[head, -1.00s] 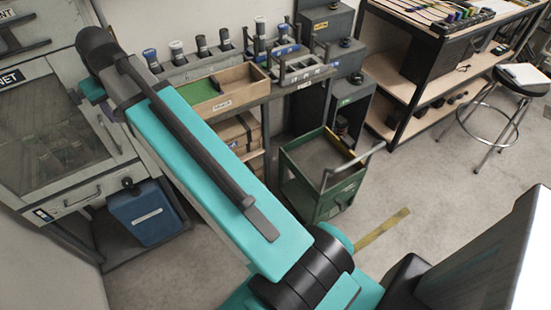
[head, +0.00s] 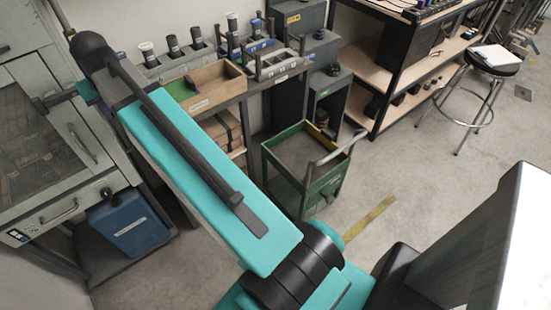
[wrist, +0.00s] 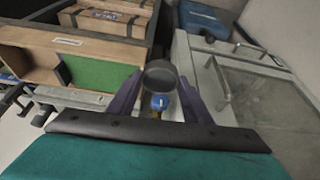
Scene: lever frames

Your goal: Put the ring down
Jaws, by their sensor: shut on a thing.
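My gripper (wrist: 160,88) shows in the wrist view, with two dark purple fingers shut on a dark grey round piece (wrist: 161,75). A small blue disc with a white mark (wrist: 160,102) shows just below that piece, between the fingers. I cannot tell whether the round piece is the ring, and no other ring is clear. A wooden tray with a green floor area (head: 212,84) stands on the bench; it also shows left of my gripper in the wrist view (wrist: 25,55).
A grey cabinet with a glass door (head: 35,135) stands at the left, above a blue container (head: 128,222). A green cart (head: 318,188) stands in front of the bench. A stool (head: 492,60) and shelving (head: 385,75) are at the right. The floor near the stool is open.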

